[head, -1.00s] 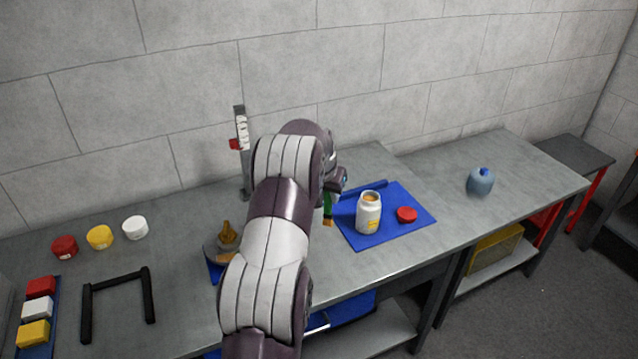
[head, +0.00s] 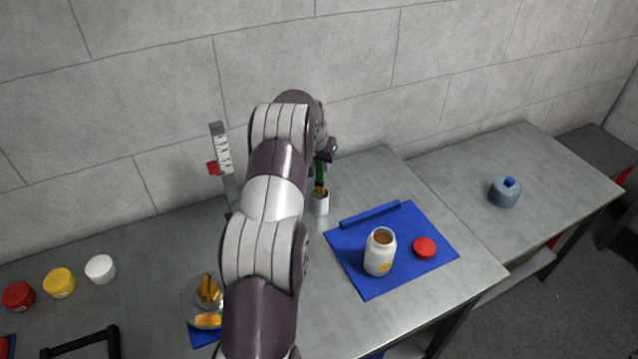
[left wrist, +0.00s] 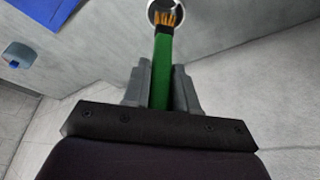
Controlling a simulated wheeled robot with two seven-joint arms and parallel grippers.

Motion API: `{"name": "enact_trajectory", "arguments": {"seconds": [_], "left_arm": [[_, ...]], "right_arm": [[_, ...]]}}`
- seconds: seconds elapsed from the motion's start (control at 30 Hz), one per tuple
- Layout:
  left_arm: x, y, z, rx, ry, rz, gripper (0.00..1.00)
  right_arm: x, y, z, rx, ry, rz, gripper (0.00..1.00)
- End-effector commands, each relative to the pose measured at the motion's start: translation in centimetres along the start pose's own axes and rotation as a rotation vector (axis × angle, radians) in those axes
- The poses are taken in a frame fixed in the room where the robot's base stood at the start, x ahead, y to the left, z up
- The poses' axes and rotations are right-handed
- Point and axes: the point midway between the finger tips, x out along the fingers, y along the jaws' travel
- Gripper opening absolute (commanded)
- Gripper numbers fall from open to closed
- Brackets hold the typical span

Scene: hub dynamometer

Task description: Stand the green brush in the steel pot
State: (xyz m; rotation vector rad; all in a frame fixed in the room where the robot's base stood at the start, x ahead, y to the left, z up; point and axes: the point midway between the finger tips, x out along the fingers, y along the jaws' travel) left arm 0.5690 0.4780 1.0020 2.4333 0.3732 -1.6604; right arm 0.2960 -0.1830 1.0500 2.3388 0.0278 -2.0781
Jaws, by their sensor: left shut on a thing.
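My left gripper (head: 322,158) is shut on the green brush (head: 319,172) and holds it upright, bristles down. The small steel pot (head: 320,205) stands on the bench behind the blue mat, directly under the brush. The bristle tips are at the pot's mouth; I cannot tell whether they are inside the rim. In the left wrist view the green handle (left wrist: 162,72) runs between the fingers (left wrist: 160,82), and the orange bristles overlap the opening of the pot (left wrist: 181,11). My right gripper is not in view.
A blue mat (head: 425,262) holds an open white jar (head: 379,258) and a red lid (head: 425,248). A height gauge (head: 221,150) stands behind my arm. A glass dish (head: 192,290) with brown pieces is left of it. A blue-grey jug (head: 504,193) stands far right.

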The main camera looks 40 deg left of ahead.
Motion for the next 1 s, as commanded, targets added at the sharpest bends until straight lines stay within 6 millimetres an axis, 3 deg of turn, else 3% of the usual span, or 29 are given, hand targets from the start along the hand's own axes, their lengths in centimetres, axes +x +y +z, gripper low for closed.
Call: {"name": "enact_trajectory", "arguments": {"seconds": [0.37, 0.7, 0.73, 0.8, 1.0], "left_arm": [[5.3, 0.0, 2.1, 0.0, 0.0, 0.0, 0.0], [6.1, 0.0, 2.4, 0.0, 0.002, -0.001, 0.0], [6.0, 0.0, 2.4, 0.0, 0.002, -0.001, 0.3], [5.9, 0.0, 2.3, 0.0, 0.002, -0.001, 0.53], [5.9, 0.0, 2.3, 0.0, 0.002, -0.001, 0.53]], "right_arm": [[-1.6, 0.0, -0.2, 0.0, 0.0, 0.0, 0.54], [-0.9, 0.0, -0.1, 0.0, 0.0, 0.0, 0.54], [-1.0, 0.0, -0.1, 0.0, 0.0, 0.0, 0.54], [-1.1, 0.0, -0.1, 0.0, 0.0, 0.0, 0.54], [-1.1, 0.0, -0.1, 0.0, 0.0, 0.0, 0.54]]}}
